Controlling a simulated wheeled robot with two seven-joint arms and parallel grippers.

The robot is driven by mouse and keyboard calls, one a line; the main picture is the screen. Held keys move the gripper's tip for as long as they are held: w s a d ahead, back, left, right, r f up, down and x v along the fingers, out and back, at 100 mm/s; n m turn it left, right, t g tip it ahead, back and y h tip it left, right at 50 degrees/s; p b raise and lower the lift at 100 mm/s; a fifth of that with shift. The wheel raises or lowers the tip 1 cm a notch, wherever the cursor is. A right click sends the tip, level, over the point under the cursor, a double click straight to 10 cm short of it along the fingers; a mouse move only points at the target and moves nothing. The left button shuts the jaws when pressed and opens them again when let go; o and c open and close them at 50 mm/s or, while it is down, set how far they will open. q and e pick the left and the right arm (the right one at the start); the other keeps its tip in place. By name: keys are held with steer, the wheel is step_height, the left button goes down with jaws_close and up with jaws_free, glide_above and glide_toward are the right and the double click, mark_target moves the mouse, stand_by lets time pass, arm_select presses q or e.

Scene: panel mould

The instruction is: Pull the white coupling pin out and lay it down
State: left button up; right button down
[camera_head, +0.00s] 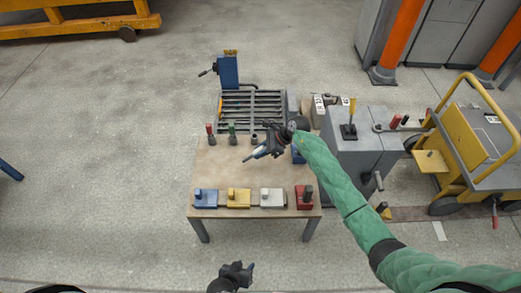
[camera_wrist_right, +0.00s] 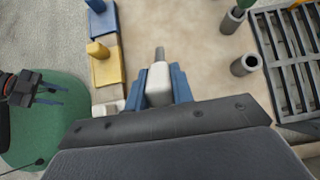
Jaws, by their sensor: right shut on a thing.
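My right gripper (camera_head: 256,153) is above the middle of the wooden table. In the right wrist view its blue fingers are shut on the white coupling pin (camera_wrist_right: 158,82), a white block-like head with a grey shaft end pointing away. The pin appears clear of the blocks. A white block (camera_head: 272,198) sits in the row along the table's front edge; part of it shows in the right wrist view (camera_wrist_right: 108,105). My left gripper (camera_head: 238,272) is empty in front of the table, its fingers apart.
Blue (camera_head: 205,199), yellow (camera_head: 238,199) and red (camera_head: 304,197) blocks share the front row. Bare tabletop lies between. A grey cabinet (camera_head: 350,150) stands right.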

steer(key=shift+f+b, duration=1.45)
steer(key=shift+f, duration=1.7)
steer(key=c, duration=1.1)
jaws_free()
steer(key=shift+v, duration=3.9)
